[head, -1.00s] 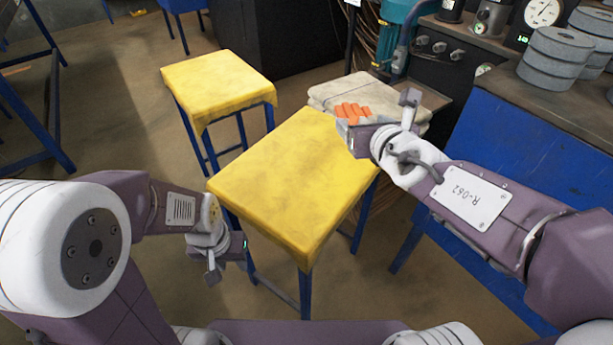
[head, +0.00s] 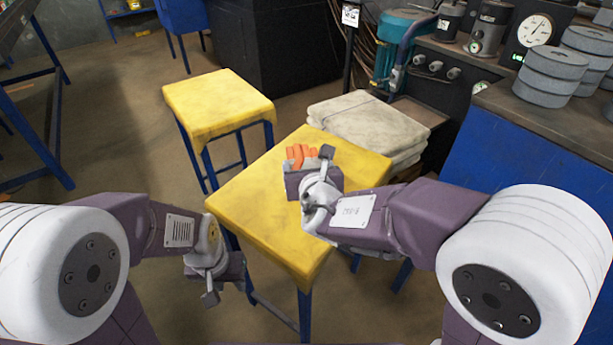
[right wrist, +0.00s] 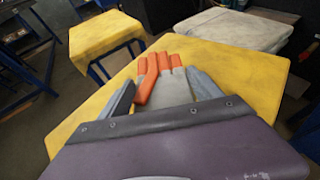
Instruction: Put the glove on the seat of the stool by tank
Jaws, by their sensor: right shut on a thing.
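The glove (head: 301,154), grey with orange fingers, is held in my right gripper (head: 307,170). In the right wrist view the glove (right wrist: 165,85) lies between the two fingers, its orange fingers pointing away. It is over the nearer yellow-topped stool (head: 255,205); I cannot tell whether it touches the seat. A second yellow-topped stool (head: 218,98) stands farther back and left, and also shows in the right wrist view (right wrist: 105,35). My left gripper (head: 222,280) is low at the near stool's left side, with no object seen in it; its jaw opening is unclear.
Folded pale sacks (head: 368,125) are stacked behind the near stool. A teal machine (head: 400,50) and a small sign on a post (head: 350,15) stand behind them. A blue bench (head: 500,165) with grey discs (head: 550,75) is at right. The far stool's seat is bare.

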